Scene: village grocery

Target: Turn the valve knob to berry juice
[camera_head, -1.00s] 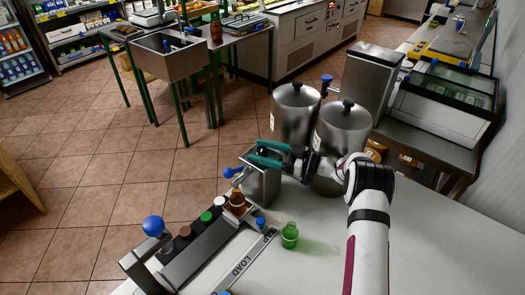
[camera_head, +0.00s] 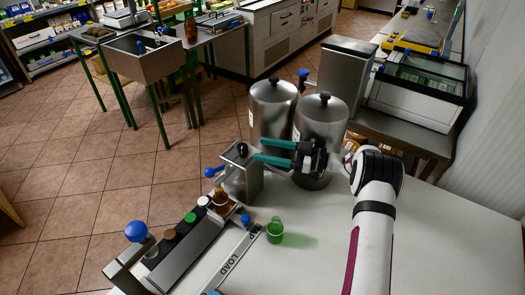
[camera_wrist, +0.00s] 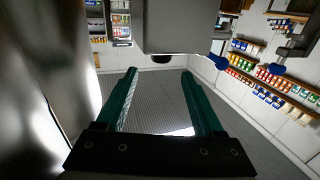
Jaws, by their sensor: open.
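A grey metal box (camera_head: 243,178) stands on the white table, with a small dark knob (camera_head: 242,149) on top and a blue-tipped lever (camera_head: 213,171) on its left side. Which drink the knob points to cannot be read. In the wrist view the box (camera_wrist: 180,25) fills the top centre, with a dark round part (camera_wrist: 162,58) under its edge and a blue ball (camera_wrist: 217,62) at its right. My gripper (camera_head: 257,150) has teal fingers and is open, pointing left at the box's upper part. In the wrist view nothing is between the fingertips (camera_wrist: 159,73).
Two steel urns (camera_head: 322,122) stand close behind my gripper. A capping rig with a blue ball handle (camera_head: 136,231) and coloured caps lies front left. A green cup (camera_head: 275,231) stands by a strip marked LOAD (camera_head: 232,262).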

